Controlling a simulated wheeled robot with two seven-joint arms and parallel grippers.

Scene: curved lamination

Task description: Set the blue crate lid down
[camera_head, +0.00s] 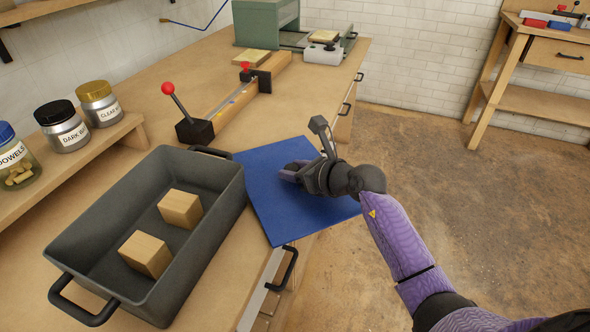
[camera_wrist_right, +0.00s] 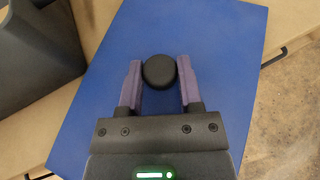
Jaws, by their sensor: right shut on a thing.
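The blue crate lid (camera_head: 270,212) is a flat square panel beside the dark grey crate, at the table's right edge, with part of it reaching past that edge. I cannot tell whether it touches the tabletop or is held just above it. My right gripper (camera_head: 290,173) is over the lid. In the right wrist view the lid (camera_wrist_right: 205,32) fills most of the picture, and its round black knob (camera_wrist_right: 159,71) sits between my two purple fingers, which are shut on it. My left gripper is not in view.
The open grey crate (camera_head: 88,203) holds two wooden blocks (camera_head: 180,208). Jars (camera_head: 61,126) stand on a low shelf at the left. A red-knobbed lever (camera_head: 180,105) on a fixture and a green machine (camera_head: 264,22) stand farther back. Some bare tabletop lies beyond the lid.

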